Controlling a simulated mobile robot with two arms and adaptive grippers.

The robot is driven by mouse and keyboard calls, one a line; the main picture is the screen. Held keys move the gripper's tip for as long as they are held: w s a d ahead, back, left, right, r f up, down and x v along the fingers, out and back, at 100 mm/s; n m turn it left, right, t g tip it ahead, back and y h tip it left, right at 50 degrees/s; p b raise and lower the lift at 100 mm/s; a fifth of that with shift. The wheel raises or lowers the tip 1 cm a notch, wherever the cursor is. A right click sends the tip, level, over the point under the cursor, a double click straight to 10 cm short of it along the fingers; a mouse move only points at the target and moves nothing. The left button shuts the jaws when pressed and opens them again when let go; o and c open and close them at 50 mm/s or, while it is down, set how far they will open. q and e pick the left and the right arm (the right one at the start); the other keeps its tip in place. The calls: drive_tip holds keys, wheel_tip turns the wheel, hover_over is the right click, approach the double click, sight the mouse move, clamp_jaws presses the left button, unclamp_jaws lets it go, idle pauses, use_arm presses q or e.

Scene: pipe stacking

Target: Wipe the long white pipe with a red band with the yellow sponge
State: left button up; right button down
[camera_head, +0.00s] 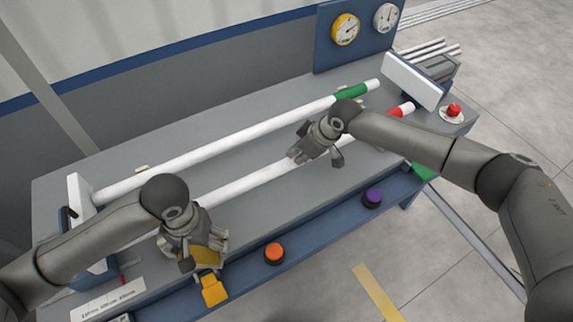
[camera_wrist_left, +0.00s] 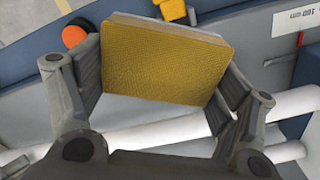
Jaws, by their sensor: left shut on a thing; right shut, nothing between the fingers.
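The long white pipe with a red band (camera_head: 248,182) lies along the bench, its red band near the right end. My left gripper (camera_head: 206,253) is shut on the yellow sponge (camera_head: 203,257), in front of the pipe's left part. In the left wrist view the sponge (camera_wrist_left: 165,60) sits between the fingers (camera_wrist_left: 165,85), and a white pipe (camera_wrist_left: 150,135) passes behind the gripper. I cannot tell whether sponge and pipe touch. My right gripper (camera_head: 296,157) is shut and empty, its fingertips over or beside the pipe's middle, hiding part of it.
A second white pipe with a green band (camera_head: 230,142) lies parallel behind. White end plates (camera_head: 412,80) stand at the bench ends. Orange (camera_head: 274,253) and purple (camera_head: 372,197) knobs and a yellow piece (camera_head: 213,291) line the front ledge. A red button (camera_head: 453,109) is at right.

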use_arm(q)
drive_tip(key=shift+f, duration=0.3)
use_arm(e)
drive_tip(key=shift+f, duration=0.45)
use_arm(q)
drive_tip(key=shift+r, duration=0.1)
wheel_tip(320, 180, up, 5)
drive_tip(key=p, duration=0.5)
drive_tip(key=shift+r, duration=0.1)
use_arm(e)
wheel_tip(320, 180, up, 6)
drive_tip(key=shift+r, duration=0.1)
drive_tip(key=v, duration=1.2)
